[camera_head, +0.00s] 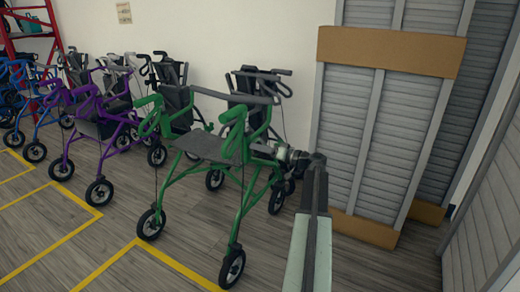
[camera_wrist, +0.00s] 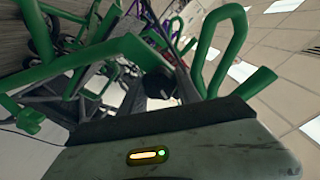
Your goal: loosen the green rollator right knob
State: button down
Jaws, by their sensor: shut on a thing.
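The green rollator (camera_head: 252,196) stands upright on the floor in the middle of the head view, with a dark seat and black wheels. My gripper (camera_head: 264,149) is at the right side of its frame, just below the handle level. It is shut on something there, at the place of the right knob. The knob itself is hidden behind the gripper. In the wrist view the green tubes of the rollator (camera_wrist: 226,48) fill the upper part, close to the camera. The fingertips cannot be made out clearly there.
Purple (camera_head: 98,125) and blue (camera_head: 20,85) rollators stand to the left, with grey ones along the wall. Tall grey slatted panels with brown bands (camera_head: 385,50) stand close on the right. Yellow lines (camera_head: 120,250) mark the floor. Bare floor lies at the front left.

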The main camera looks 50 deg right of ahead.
dwell(0.5)
jog(key=c, duration=0.8)
grip_release()
jog(key=shift+c, duration=0.2)
jog(key=v, duration=0.8)
